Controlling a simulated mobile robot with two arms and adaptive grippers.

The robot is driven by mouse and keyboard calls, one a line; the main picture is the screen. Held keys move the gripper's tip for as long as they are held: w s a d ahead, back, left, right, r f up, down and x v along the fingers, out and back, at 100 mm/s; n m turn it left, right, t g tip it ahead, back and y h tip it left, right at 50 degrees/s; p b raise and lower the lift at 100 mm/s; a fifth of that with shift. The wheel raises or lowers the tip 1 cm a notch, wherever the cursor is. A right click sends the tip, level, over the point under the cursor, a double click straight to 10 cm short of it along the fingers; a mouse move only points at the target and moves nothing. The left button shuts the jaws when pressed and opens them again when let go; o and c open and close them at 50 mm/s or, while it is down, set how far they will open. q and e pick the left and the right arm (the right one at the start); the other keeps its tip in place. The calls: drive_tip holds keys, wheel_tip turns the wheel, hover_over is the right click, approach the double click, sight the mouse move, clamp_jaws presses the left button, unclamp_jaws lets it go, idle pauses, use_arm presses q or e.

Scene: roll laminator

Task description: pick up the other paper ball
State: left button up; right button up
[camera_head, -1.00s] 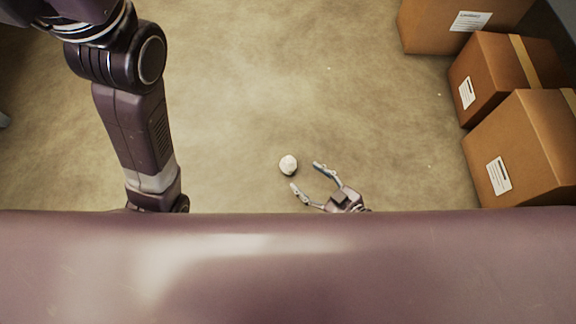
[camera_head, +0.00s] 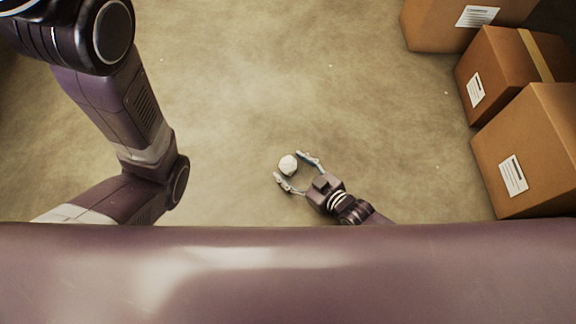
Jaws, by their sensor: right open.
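A white crumpled paper ball (camera_head: 288,165) lies on the floor near the middle of the head view. My right gripper (camera_head: 289,164) is open, and its two fingers reach to either side of the ball. The ball sits between the fingertips; I cannot tell whether either finger touches it. My left arm comes in at the left, but its gripper is not in view.
Several brown cardboard boxes stand along the right side, such as the near box (camera_head: 535,160), the middle box (camera_head: 500,85) and the far box (camera_head: 430,25). The concrete floor (camera_head: 250,80) around the ball is clear.

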drive_tip(key=shift+c, duration=0.3)
drive_tip(key=c, duration=0.9)
drive_tip(key=shift+c, duration=0.2)
